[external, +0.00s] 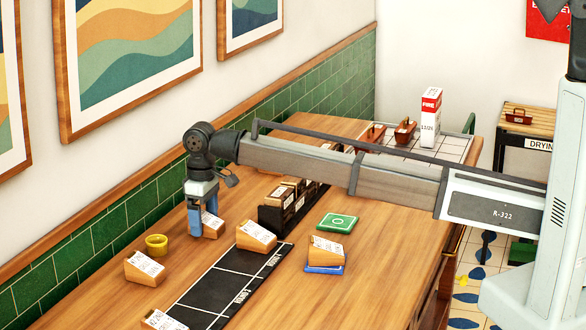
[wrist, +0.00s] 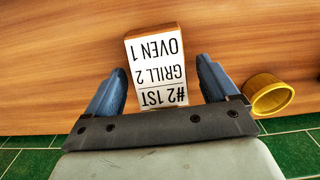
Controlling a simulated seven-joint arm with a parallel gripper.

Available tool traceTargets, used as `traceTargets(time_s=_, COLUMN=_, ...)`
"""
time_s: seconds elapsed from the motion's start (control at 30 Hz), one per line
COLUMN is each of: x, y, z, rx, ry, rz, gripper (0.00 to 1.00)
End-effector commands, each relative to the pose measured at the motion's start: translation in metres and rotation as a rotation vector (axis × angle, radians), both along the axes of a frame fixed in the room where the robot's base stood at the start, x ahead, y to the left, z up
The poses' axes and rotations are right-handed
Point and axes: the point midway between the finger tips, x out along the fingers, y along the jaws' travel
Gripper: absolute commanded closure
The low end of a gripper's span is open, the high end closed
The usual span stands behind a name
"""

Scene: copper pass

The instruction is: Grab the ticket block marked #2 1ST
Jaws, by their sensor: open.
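The ticket block marked #2 1ST (wrist: 156,70) is a wooden wedge with a white label that also reads GRILL 2 and OVEN 1. In the wrist view it lies between the two blue fingers of my gripper (wrist: 160,88), its text upside down. The fingers are open, one on each side, with a gap to the block on both sides. In the external view my gripper (external: 195,220) points down by the block (external: 212,223), which is partly hidden behind the blue fingers. Its height above the table is hard to tell.
A yellow cup (external: 156,245) stands close to my gripper, near the green tiled wall. Other ticket blocks stand at left (external: 145,268), on the black mat (external: 218,290), and on a blue pad (external: 324,269). A black rack (external: 283,217) and green pad (external: 338,222) lie to the right.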

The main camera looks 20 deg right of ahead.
Motion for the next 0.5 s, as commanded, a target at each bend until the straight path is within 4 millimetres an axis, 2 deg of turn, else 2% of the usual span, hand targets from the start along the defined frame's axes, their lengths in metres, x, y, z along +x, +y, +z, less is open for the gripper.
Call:
traceTargets(time_s=0.07, x=0.0000, y=0.0000, z=0.0002, rx=0.000, ry=0.000, rz=0.000, gripper=0.17)
traceTargets(time_s=0.5, x=0.0001, y=0.0000, z=0.0003, rx=0.000, ry=0.000, rz=0.000, gripper=0.59)
